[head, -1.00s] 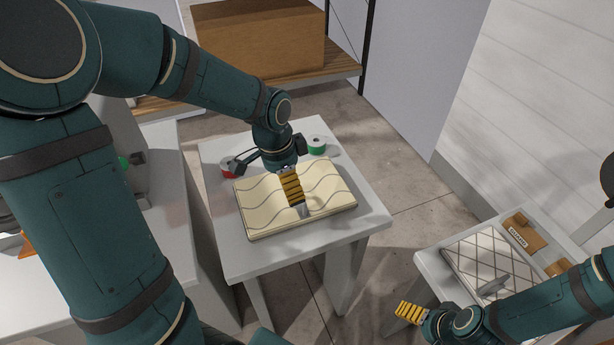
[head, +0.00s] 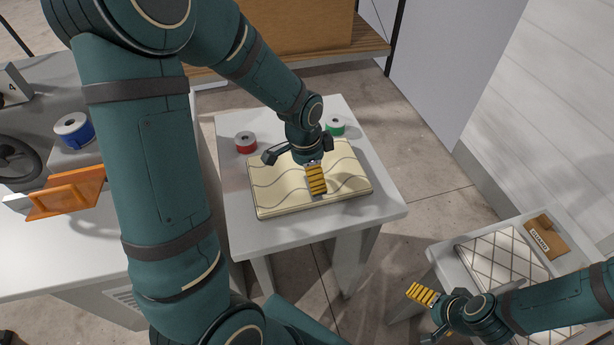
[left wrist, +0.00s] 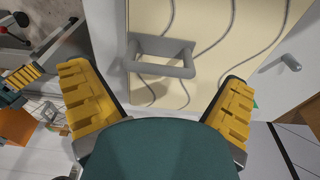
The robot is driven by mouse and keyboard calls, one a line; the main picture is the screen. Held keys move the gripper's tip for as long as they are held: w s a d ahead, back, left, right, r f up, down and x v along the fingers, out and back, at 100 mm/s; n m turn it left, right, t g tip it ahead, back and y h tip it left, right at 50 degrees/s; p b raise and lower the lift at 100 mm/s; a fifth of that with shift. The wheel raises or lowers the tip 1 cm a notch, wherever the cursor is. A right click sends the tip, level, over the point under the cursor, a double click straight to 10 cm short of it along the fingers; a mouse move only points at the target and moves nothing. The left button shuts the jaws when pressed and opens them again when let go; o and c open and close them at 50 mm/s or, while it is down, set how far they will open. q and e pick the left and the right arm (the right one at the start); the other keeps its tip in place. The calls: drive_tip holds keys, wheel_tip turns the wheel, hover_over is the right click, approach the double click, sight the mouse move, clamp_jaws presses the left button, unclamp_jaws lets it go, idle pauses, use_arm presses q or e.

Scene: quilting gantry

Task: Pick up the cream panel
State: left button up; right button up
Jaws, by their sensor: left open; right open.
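The cream panel (head: 275,190), with dark wavy quilting lines, lies flat on a light grey table. In the left wrist view the cream panel (left wrist: 215,25) carries a grey bar handle (left wrist: 160,47). My left gripper (head: 316,178) is over the panel and open; one yellow finger hides the handle in the head view. In the left wrist view my left gripper's (left wrist: 157,85) fingers stand wide apart, with the handle ahead between them and nothing held. My right gripper (head: 427,313) is open and empty at lower right, away from the cream panel.
A red spool (head: 246,142) and a green spool (head: 335,126) stand behind the panel. A diamond-quilted panel (head: 500,252) and a brown labelled piece (head: 541,238) lie on a table at right. A blue spool (head: 74,130) and orange bin (head: 65,193) are at left.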

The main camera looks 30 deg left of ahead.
use_arm(q)
drive_tip(key=f, duration=0.4)
drive_tip(key=shift+w+d+f, duration=0.25)
drive_tip(key=shift+w+f, duration=0.1)
drive_tip(key=c, duration=1.1)
drive_tip(key=shift+c, duration=0.2)
